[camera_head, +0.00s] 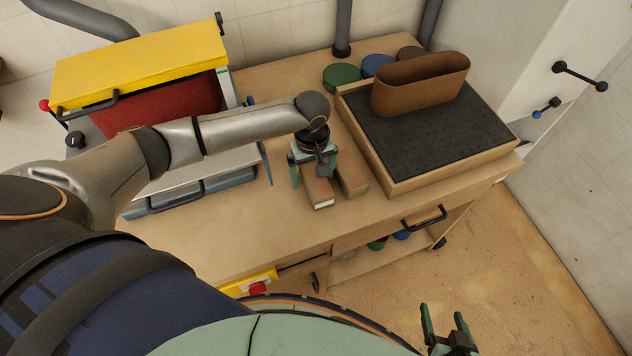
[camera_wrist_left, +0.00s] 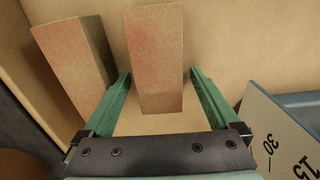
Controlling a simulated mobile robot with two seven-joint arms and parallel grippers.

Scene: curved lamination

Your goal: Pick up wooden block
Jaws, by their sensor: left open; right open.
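Two wooden blocks lie side by side on the wooden bench top. The nearer-left block (camera_head: 318,192) is partly hidden under my left gripper (camera_head: 315,170) in the head view. In the left wrist view this block (camera_wrist_left: 155,55) reaches between the two green fingers of my left gripper (camera_wrist_left: 160,76), which are open, with a gap on each side. The other block (camera_head: 352,176) lies to its right in the head view; in the wrist view this second block (camera_wrist_left: 72,55) lies outside the left finger. My right gripper (camera_head: 443,313) is open and empty, low at the bottom right, away from the bench.
A wooden-framed tray (camera_head: 392,186) with a dark mat holds a brown curved form (camera_head: 420,85) on the right. A yellow-lidded machine (camera_head: 140,62) stands at the left. Green (camera_head: 341,76) and blue (camera_head: 377,66) round containers are at the back. Bare bench lies in front of the blocks.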

